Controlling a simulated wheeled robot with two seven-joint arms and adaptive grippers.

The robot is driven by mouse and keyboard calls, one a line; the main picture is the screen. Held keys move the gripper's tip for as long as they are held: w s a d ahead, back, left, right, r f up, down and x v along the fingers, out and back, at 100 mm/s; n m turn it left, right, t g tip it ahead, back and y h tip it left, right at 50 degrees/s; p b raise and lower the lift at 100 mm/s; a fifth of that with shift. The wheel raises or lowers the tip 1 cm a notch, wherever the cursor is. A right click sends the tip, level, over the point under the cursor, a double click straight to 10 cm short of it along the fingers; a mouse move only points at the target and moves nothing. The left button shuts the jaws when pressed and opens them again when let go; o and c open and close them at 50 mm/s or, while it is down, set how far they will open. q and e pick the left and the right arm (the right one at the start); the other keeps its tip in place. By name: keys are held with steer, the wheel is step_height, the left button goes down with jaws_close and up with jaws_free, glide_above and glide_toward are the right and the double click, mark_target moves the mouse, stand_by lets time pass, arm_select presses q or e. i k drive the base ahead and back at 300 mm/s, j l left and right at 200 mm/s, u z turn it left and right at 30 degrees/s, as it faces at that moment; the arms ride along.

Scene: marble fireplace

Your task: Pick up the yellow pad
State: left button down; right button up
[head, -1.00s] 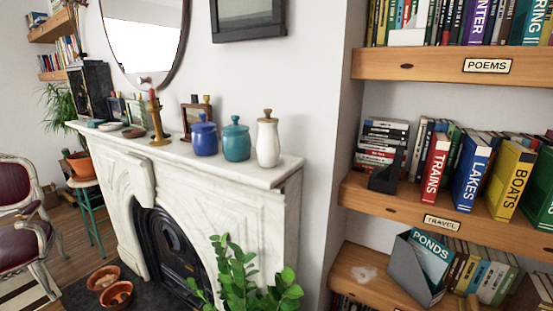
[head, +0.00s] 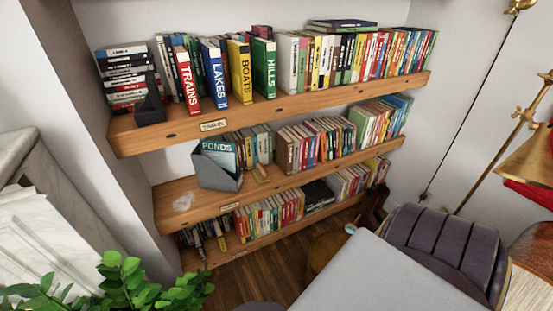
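I cannot make out a yellow pad for certain in the head view. A small tan object (head: 261,173) lies on the middle shelf beside the grey file holder (head: 217,176); it is too small to tell what it is. A yellow book marked BOATS (head: 240,72) stands on the upper shelf between the blue LAKES book (head: 213,72) and the green HILLS book (head: 264,68). Neither of my grippers is in view.
The wooden shelves (head: 300,103) hold rows of books. A crumpled clear item (head: 183,202) lies on the middle shelf. A leafy plant (head: 130,285) is at lower left, a grey flat surface (head: 385,275) at bottom, a dark chair (head: 445,245) and brass lamp (head: 525,160) at right.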

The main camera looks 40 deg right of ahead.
mark_target(260, 174)
steer(key=j+z, duration=0.15)
steer(key=z, duration=0.25)
steer(key=j+z, duration=0.2)
steer(key=z, duration=0.2)
steer(key=j+z, duration=0.25)
steer(key=z, duration=0.15)
steer(key=j+z, duration=0.25)
steer(key=z, duration=0.15)
